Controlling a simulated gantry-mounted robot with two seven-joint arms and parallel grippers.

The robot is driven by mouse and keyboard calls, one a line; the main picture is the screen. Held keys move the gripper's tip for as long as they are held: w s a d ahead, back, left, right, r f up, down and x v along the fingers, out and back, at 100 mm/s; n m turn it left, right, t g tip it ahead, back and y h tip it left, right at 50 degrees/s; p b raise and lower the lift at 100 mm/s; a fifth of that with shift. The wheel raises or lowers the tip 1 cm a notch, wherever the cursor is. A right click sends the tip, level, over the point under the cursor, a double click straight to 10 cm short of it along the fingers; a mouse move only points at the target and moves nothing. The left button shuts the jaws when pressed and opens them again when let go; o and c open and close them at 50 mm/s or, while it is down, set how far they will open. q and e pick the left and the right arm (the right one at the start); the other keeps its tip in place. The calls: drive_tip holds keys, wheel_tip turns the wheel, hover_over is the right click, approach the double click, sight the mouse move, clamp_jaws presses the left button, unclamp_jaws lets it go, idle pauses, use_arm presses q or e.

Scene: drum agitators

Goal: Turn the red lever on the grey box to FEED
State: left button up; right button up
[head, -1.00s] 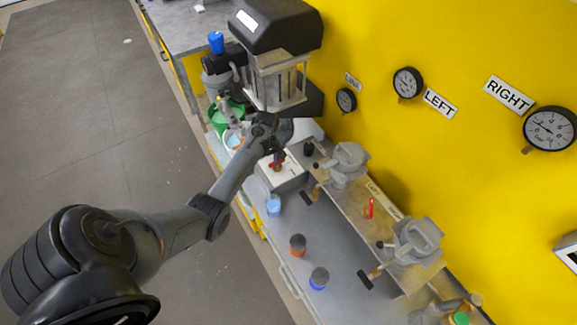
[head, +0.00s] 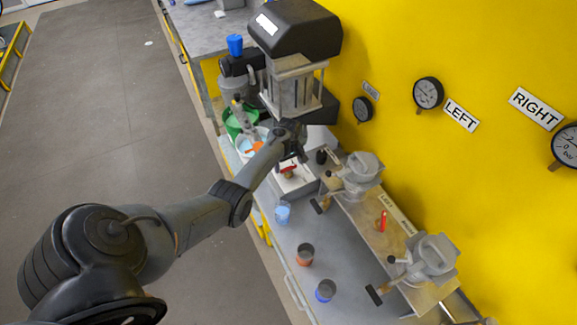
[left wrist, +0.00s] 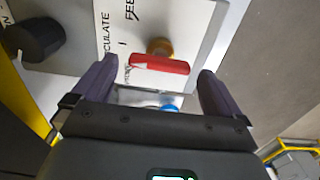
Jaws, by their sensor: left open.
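The red lever (head: 288,170) sits on the pale top of the grey box (head: 298,185), partly hidden under my left gripper (head: 292,158) in the head view. In the left wrist view the red lever (left wrist: 165,64) is a flat bar on a brass hub (left wrist: 159,46). The box's panel (left wrist: 185,18) carries the words FEED and CIRCULATE, and further lettering partly covered by the lever. My left gripper (left wrist: 157,75) is open, with its two dark fingers apart on either side of the lever. I cannot tell whether either finger touches it. My right gripper is not in view.
A black knob (left wrist: 35,38) stands beside the panel. Two grey pumps (head: 360,175) (head: 430,260) stand along a shelf by the yellow wall, with another red lever (head: 383,220) between them.

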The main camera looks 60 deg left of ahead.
use_arm(q)
drive_tip(key=shift+f, duration=0.7)
drive_tip(key=shift+c, duration=0.2)
drive_tip(key=c, duration=0.9)
